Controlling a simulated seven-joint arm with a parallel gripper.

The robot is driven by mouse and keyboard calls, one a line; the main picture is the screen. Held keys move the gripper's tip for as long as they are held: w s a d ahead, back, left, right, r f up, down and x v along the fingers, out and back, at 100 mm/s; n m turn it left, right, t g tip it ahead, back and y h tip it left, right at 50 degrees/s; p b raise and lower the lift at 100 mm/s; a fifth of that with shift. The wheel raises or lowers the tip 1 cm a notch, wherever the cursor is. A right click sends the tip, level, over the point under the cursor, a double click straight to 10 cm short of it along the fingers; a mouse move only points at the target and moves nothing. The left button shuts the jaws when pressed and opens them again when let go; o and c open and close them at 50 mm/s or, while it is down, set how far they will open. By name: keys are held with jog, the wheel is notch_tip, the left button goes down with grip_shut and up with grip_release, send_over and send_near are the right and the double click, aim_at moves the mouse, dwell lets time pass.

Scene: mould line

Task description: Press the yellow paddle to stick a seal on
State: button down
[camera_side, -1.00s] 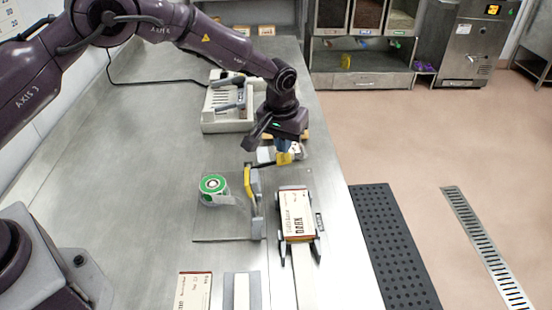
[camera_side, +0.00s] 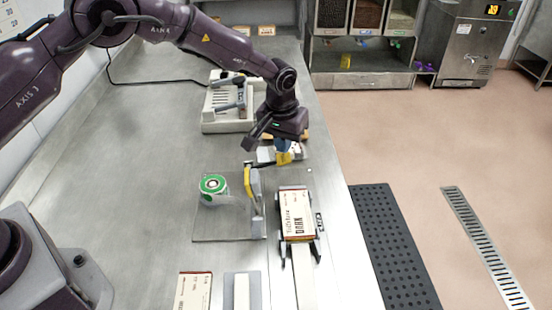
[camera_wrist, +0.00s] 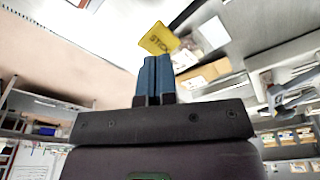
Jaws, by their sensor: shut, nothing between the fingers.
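The yellow paddle (camera_side: 284,158) of the sticker applicator shows just below my fingertips in the side view. In the wrist view the paddle (camera_wrist: 158,38), with dark lettering, lies just beyond my fingers. My gripper (camera_side: 283,149) is shut and empty, its blue fingers (camera_wrist: 153,70) together and pointing down at the paddle. I cannot tell whether they touch it. The applicator's yellow arm (camera_side: 250,183) stands beside the green and white seal roll (camera_side: 213,185) on a clear plate. A white and brown chocolate box (camera_side: 297,215) lies in a holder to the right. I can make out no seal on it.
Another box (camera_side: 194,291) and a grey block with a white bar (camera_side: 242,291) lie at the front of the steel bench (camera_side: 150,180). A pale machine (camera_side: 226,112) stands behind the applicator. The bench left of the roll is clear.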

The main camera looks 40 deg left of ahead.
aim_at(283, 159)
jog(key=shift+f, duration=0.1)
jog(key=shift+f, duration=3.15)
jog(key=shift+r, duration=5.1)
jog(key=s+a+r+m+t, duration=0.1)
jog(key=s+a+r, duration=0.2)
jog(key=s+r, duration=0.4)
jog(key=s+a+r+m+t, duration=0.1)
jog(key=s+a+r, duration=0.2)
jog(key=s+r, duration=0.4)
jog(key=s+a+r+m+t, duration=0.1)
jog(key=s+a+r, duration=0.2)
jog(key=s, duration=1.7)
notch_tip(283, 159, up, 5)
jog(key=shift+a+f+t, duration=0.15)
jog(key=shift+a+t, duration=0.1)
jog(key=shift+t, duration=0.15)
jog(key=shift+s, duration=0.1)
